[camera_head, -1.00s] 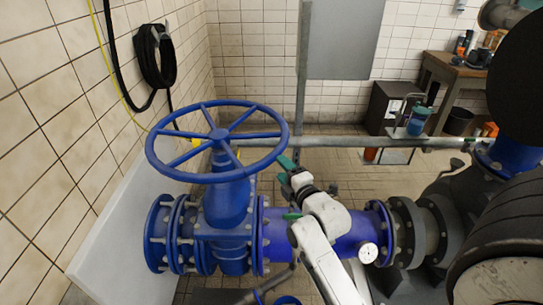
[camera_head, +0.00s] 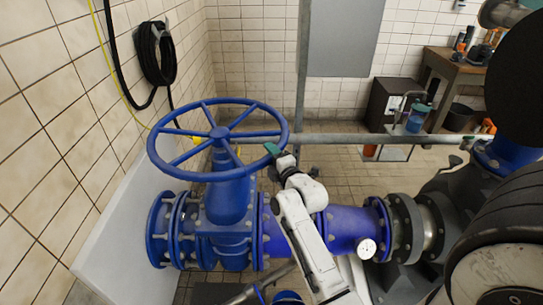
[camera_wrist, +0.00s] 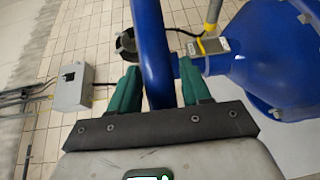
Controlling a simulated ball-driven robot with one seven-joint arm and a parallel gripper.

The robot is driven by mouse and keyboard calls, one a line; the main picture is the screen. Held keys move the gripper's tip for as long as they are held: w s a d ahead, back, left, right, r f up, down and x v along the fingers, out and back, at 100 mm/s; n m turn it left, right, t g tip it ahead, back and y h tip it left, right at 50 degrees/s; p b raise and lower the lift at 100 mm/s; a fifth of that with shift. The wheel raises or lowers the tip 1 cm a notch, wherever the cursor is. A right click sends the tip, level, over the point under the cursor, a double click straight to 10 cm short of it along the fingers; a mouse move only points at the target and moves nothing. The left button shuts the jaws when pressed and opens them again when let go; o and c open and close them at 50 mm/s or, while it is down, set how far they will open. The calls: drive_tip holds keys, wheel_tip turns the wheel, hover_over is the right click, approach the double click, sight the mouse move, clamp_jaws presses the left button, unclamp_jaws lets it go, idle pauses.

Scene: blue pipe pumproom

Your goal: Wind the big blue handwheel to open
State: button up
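The big blue handwheel (camera_head: 283,129) lies roughly level on top of a blue valve (camera_head: 228,200) in the head view, its spokes meeting at a central hub. My gripper (camera_head: 273,150) is at the wheel's right front rim. In the wrist view, the blue rim (camera_wrist: 150,40) runs between the two green fingers of my gripper (camera_wrist: 160,85). The fingers stand apart on either side of it, with a narrow gap on the right. Firm contact is not visible. The far finger is mostly hidden in the head view.
A grey horizontal rail (camera_head: 350,139) passes behind the wheel. The tiled wall (camera_head: 60,110) with a coiled black hose (camera_head: 155,55) is close on the left. A grey box (camera_wrist: 73,87) hangs on the wall.

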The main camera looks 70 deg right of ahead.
clamp_jaws()
drive_tip(key=shift+d+f+b, duration=0.1)
drive_tip(key=shift+f+b, duration=0.05)
drive_tip(key=shift+b, duration=0.2)
